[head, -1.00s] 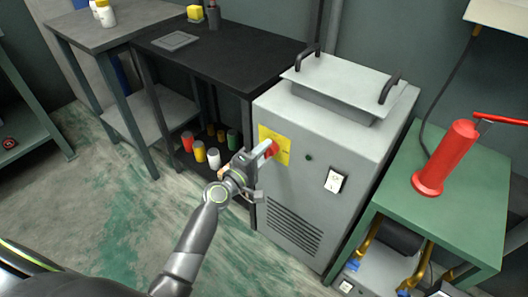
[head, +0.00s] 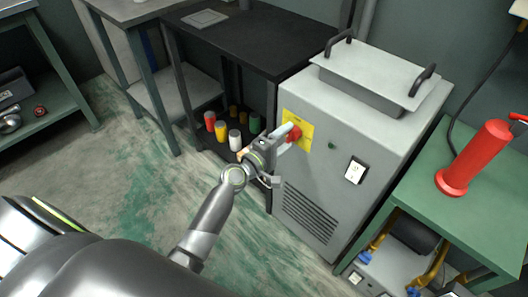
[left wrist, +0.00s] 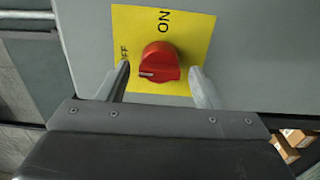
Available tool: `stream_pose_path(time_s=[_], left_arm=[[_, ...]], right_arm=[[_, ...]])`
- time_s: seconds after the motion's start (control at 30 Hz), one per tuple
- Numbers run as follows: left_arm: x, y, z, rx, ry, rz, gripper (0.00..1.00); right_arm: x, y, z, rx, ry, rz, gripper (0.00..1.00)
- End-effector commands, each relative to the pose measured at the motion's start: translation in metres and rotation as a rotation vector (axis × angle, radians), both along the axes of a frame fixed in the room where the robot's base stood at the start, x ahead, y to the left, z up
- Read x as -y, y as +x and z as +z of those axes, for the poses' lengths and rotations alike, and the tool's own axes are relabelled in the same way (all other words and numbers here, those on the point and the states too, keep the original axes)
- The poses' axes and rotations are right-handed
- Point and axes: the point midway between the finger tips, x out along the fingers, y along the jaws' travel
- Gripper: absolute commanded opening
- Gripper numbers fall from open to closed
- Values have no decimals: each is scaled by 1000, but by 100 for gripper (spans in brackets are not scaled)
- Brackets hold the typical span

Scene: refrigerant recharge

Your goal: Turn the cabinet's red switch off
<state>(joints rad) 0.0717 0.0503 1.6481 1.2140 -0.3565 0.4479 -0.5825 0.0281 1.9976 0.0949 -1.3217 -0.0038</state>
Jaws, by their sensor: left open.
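The red switch (head: 294,132) is a round knob on a yellow plate (head: 306,118) on the front of the grey cabinet (head: 305,180). In the left wrist view the red switch (left wrist: 158,62) has a short white mark on its left side, nearer the OFF word than the ON word. My left gripper (head: 285,136) is at the switch. In the left wrist view my left gripper (left wrist: 160,80) is open, with one finger on each side of the knob. Whether the fingers touch it I cannot tell. My right gripper is not in view.
A white rocker switch (head: 355,171) is on the cabinet front. A black table (head: 240,35) stands left of the cabinet, with several coloured cans on its lower shelf. A green table (head: 465,210) with a red cylinder (head: 478,160) stands at right. Floor at left is clear.

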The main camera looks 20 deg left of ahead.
Motion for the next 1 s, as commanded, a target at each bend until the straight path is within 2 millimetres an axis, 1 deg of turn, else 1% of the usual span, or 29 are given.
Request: stream_pose_path(time_s=[0.17, 0.43, 0.6, 0.7, 0.8, 1.0], left_arm=[[-11, -30, -1, -2, 3, 1, 59], [-32, -87, -3, -2, 2, 1, 59], [-44, -121, -3, -3, 3, 0, 59], [-49, -136, -3, -3, 3, 0, 59], [-54, -147, -2, -1, 3, 1, 59], [-57, -157, 0, -1, -1, 0, 59]], right_arm=[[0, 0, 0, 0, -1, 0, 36], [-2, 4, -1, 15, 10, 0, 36], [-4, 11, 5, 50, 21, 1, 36], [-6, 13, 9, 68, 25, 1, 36], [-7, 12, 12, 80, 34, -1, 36], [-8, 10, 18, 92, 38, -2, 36]])
